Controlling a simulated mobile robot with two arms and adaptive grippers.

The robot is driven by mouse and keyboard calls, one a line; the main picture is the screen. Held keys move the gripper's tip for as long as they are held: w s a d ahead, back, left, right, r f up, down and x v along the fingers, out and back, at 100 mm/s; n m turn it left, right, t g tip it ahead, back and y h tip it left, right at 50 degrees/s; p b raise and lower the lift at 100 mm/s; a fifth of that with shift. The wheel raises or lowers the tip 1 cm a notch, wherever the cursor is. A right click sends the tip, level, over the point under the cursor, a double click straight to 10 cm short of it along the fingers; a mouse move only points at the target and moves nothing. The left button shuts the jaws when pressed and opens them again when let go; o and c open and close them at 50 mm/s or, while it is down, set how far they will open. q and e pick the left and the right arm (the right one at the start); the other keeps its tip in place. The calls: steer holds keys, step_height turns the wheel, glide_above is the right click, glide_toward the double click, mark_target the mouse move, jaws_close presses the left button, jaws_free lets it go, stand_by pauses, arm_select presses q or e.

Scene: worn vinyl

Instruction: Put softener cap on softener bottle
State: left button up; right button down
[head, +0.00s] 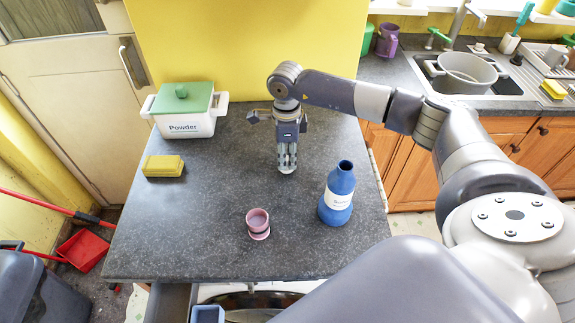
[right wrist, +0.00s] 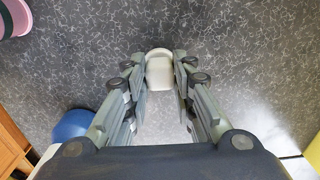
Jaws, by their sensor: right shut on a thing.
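The blue softener bottle (head: 338,192) stands upright on the dark counter, its neck open at the top and a white label on its front. Part of it shows at the left of the right wrist view (right wrist: 72,124). My right gripper (head: 287,160) points down over the counter, behind and left of the bottle. It is shut on a small white piece, which looks like the softener cap (right wrist: 159,72), held between the fingertips close to the counter top. The cap's underside is hidden. My left gripper is not in view.
A pink cup (head: 258,222) stands near the counter's front, left of the bottle. A white powder box (head: 187,127) with a green lid and a yellow sponge (head: 163,166) are at the left. A sink with a pot (head: 465,72) is at the back right. The counter's middle left is clear.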

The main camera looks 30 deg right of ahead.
steer(key=shift+r+p, duration=0.75)
steer(key=shift+r, duration=0.9)
steer(key=shift+r+p, duration=4.4)
steer(key=shift+r, duration=5.25)
steer(key=shift+m, duration=0.9)
steer(key=s+b, duration=0.2)
steer(key=s, duration=0.4)
steer(key=s+d+f+b, duration=0.1)
steer(key=s+b, duration=0.2)
steer(key=s, duration=0.3)
steer(key=s+d+b, duration=0.1)
steer(key=s+b, duration=0.2)
steer(key=s, duration=0.3)
steer(key=shift+d+f, duration=0.2)
steer(key=shift+f, duration=0.05)
steer(key=shift+w+f+b, duration=0.1)
steer(key=shift+f+b, duration=0.65)
steer(key=shift+b, duration=0.05)
steer(key=shift+f, duration=0.15)
